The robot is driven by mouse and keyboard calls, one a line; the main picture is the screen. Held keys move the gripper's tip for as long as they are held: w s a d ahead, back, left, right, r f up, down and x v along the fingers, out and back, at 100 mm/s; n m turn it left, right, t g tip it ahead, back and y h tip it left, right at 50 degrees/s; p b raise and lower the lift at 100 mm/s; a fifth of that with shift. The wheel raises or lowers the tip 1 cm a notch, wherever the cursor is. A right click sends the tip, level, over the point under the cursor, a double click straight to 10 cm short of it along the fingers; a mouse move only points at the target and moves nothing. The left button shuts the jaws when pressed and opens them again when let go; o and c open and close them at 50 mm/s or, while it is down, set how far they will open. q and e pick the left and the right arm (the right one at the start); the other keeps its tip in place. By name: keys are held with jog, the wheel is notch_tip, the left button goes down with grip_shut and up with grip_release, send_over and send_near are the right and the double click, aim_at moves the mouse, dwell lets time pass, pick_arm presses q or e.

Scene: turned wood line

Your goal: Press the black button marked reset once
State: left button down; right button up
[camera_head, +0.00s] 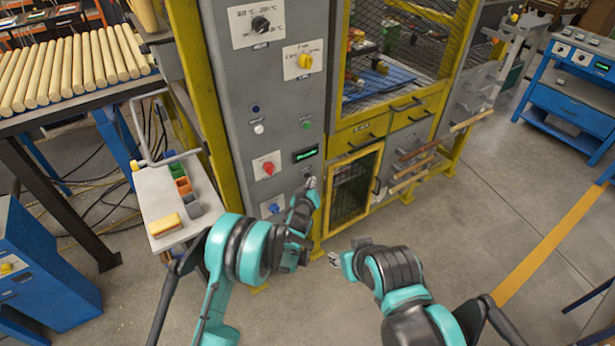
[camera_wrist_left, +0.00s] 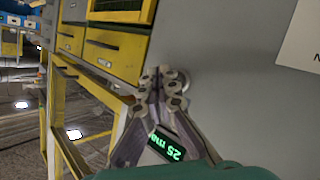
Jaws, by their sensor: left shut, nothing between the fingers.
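The grey control panel (camera_head: 285,95) of the yellow-framed machine is in front of me. My left gripper (camera_head: 309,183) is shut and empty, its tips at the panel just below the small green-lit display (camera_head: 305,154). In the left wrist view, the closed fingertips (camera_wrist_left: 165,76) are beside a small round fitting (camera_wrist_left: 184,78), partly covered by them. I cannot tell its colour, whether it is the reset button, or whether the tips touch it. No reset marking is readable. My right gripper (camera_head: 347,254) is low, away from the panel; its opening is unclear.
Near the left gripper are a red knob (camera_head: 268,169), a blue knob (camera_head: 273,208), a green button (camera_head: 307,125) and a white button (camera_head: 258,128). A side shelf (camera_head: 160,205) stands left, a mesh door (camera_head: 353,187) right.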

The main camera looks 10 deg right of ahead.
pick_arm(q)
jog(key=shift+w+a, duration=0.1)
jog(key=shift+w, duration=0.05)
dwell(0.6)
jog(key=shift+w+a, duration=0.1)
jog(key=shift+w, duration=0.15)
jog(key=shift+w+a+b, duration=0.1)
jog(key=shift+w+b, duration=0.25)
jog(key=shift+b, duration=0.05)
dwell(0.6)
jog(key=shift+s, duration=0.15)
jog(key=shift+s+d+b, duration=0.25)
jog(key=shift+s+b, duration=0.05)
jog(key=shift+s, duration=0.3)
jog(key=shift+s+d+b, duration=0.2)
jog(key=shift+s+d, duration=0.1)
jog(key=shift+s, duration=0.5)
jog(key=shift+s+d+b, duration=0.15)
jog(key=shift+s+d, duration=0.15)
jog(key=shift+s, duration=0.5)
jog(key=shift+s+d+b, duration=0.2)
jog(key=shift+s+d, duration=0.1)
jog(key=shift+s, duration=0.5)
